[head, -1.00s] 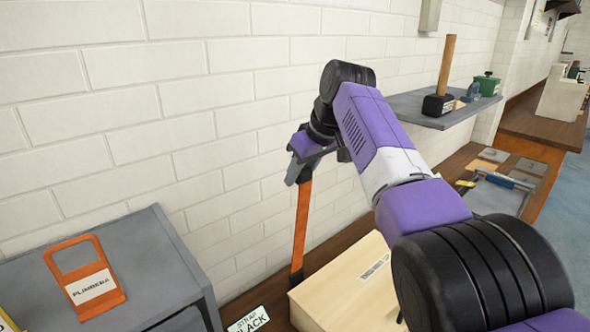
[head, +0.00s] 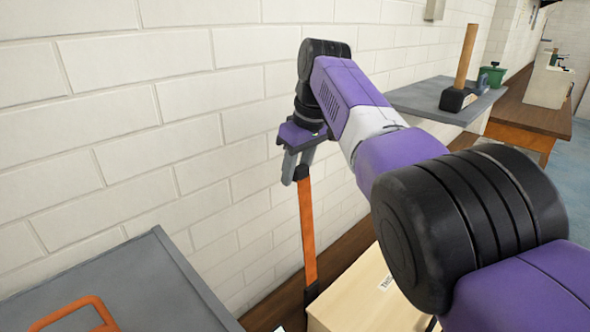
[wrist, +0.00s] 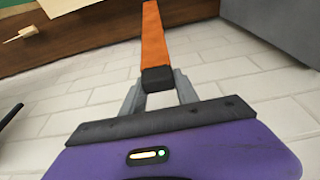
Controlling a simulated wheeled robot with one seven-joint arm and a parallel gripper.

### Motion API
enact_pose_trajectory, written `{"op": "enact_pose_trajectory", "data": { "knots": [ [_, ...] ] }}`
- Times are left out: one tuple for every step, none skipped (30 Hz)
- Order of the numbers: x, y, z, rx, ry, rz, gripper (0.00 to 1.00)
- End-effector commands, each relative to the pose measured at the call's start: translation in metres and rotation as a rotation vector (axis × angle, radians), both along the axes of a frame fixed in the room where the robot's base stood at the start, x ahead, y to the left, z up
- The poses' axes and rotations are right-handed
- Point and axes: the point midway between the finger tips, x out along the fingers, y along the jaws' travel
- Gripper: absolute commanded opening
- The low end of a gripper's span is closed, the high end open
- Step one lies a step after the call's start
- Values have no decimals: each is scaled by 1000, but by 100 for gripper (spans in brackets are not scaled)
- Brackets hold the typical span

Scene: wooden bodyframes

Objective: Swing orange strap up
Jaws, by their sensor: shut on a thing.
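The orange strap (head: 307,232) stands nearly upright in the head view, beside the pale wooden box. Its lower end has a dark piece close to the box. My gripper (head: 297,170) is shut on the strap's upper end, in front of the white brick wall. In the wrist view the strap (wrist: 153,40) runs away from my gripper (wrist: 158,85), and a black end piece sits between the two grey fingers.
The pale wooden box (head: 360,296) stands on a brown wooden bench. A grey cabinet (head: 150,270) with an orange handled item (head: 85,308) is at lower left. A grey shelf (head: 425,97) holds a mallet (head: 460,85) and a green container (head: 492,76). The brick wall is close behind my gripper.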

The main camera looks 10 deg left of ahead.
Motion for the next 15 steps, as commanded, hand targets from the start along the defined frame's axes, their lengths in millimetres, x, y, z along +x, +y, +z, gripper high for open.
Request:
{"op": "enact_pose_trajectory", "data": {
  "knots": [
    [-4, -1, -12, -9, 20, 1, 0],
    [-4, -1, -12, -9, 20, 1, 0],
    [-4, -1, -12, -8, 21, 0, 42],
    [-4, -1, -12, -9, 20, 0, 48],
    [-3, -1, -11, -7, 18, 1, 54],
    [-3, -1, -10, -6, 16, 0, 58],
    [-3, -1, -9, -6, 15, 0, 58],
    [-3, -1, -8, -5, 14, 0, 58],
    [-2, -1, -8, -5, 13, 0, 58],
    [-2, -1, -7, -4, 13, 0, 58],
    [-2, -1, -7, -3, 12, 0, 58],
    [-2, -1, -6, -3, 11, 0, 58],
    [-2, -1, -6, -3, 11, 0, 58],
    [-2, -1, -6, -2, 10, 0, 58],
    [-2, -1, -5, -2, 9, -1, 58]
  ]
}}
